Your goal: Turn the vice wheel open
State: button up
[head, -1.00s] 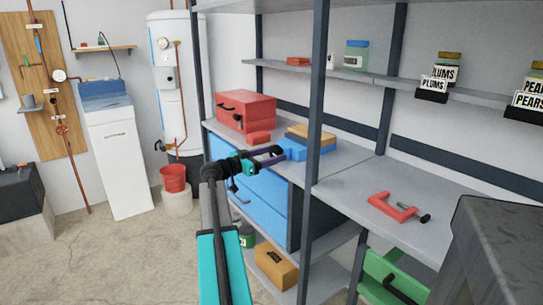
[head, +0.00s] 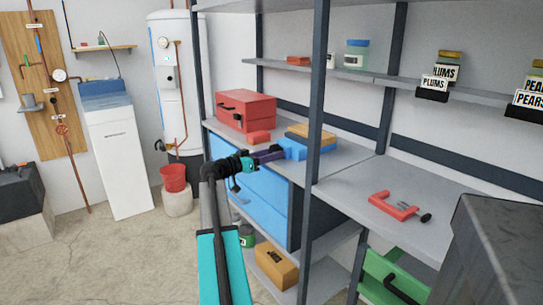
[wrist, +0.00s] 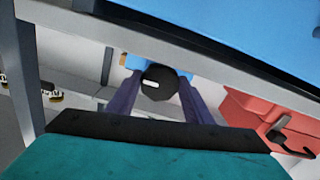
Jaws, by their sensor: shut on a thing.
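The blue vice (head: 294,150) sits at the front edge of the grey workbench, by the dark shelf post. Its wheel is hidden by my gripper in the head view. In the wrist view the wheel (wrist: 159,82) is a round black disc with a white mark, with a bit of blue vice behind it. My gripper (head: 271,153) reaches the vice from the left. In the wrist view its two purple fingers stand on either side of the wheel and are shut on it. The exact contact is partly hidden by the wheel.
A red toolbox (head: 246,110) and a small red block (head: 259,137) lie behind and left of the vice. The dark post (head: 318,110) rises just right of it. A red clamp (head: 393,205) lies on the right bench. Blue drawers (head: 250,190) are below my gripper.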

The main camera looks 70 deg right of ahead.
jog(key=shift+s+a+n, duration=0.1)
jog(key=shift+s+n, duration=0.05)
jog(key=shift+n, duration=1.05)
jog(key=o, duration=1)
jog(key=shift+o, duration=0.2)
jog(key=v, duration=1.4)
jog(key=shift+f, duration=0.1)
